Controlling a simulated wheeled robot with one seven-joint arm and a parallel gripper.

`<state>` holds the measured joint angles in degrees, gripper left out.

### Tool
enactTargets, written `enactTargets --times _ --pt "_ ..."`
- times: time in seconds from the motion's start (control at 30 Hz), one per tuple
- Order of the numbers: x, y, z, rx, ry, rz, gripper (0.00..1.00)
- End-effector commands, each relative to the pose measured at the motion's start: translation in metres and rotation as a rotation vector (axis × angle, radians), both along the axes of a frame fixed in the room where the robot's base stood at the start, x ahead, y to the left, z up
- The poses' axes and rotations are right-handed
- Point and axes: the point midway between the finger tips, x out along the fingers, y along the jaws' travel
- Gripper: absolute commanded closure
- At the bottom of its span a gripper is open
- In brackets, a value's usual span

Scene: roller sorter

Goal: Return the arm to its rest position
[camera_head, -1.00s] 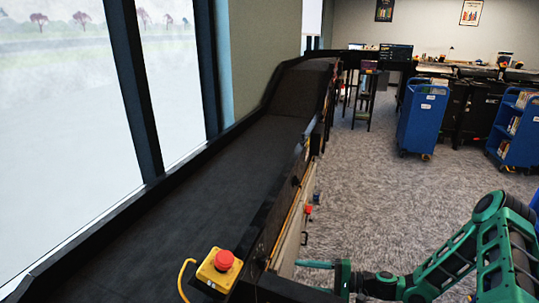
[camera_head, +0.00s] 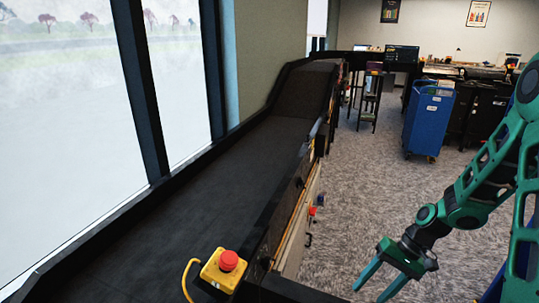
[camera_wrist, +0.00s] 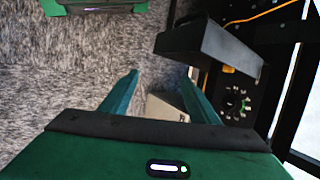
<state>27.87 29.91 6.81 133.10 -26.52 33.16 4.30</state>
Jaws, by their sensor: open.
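My gripper (camera_head: 378,283) is at the lower right of the head view, at the end of my green arm. Its two teal fingers are spread apart with nothing between them, and they point down and to the left. It hangs over the carpet, to the right of the conveyor's side and apart from it. In the wrist view my gripper (camera_wrist: 160,88) shows both fingers apart. A pale object lies partly hidden behind the fingers there; I cannot tell what it is.
The black conveyor (camera_head: 165,205) runs along the windows at the left. A red emergency button on a yellow box (camera_head: 222,268) stands at its near edge. A blue cart (camera_head: 429,118) stands farther back on the carpet. Carpet (camera_head: 365,185) between conveyor and cart is clear.

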Motion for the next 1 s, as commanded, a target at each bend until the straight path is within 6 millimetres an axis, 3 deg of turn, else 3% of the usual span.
enactTargets --times 0.2,0.5,0.8,1.0 --pt "-0.024 -0.039 0.047 -0.175 -0.008 0.002 0.45" --pt "-0.068 -0.080 0.113 -0.364 -0.017 -0.049 0.45" --pt "-0.126 -0.106 0.171 -0.489 -0.033 -0.144 0.45" --pt "-0.170 -0.115 0.199 -0.530 -0.043 -0.222 0.45"
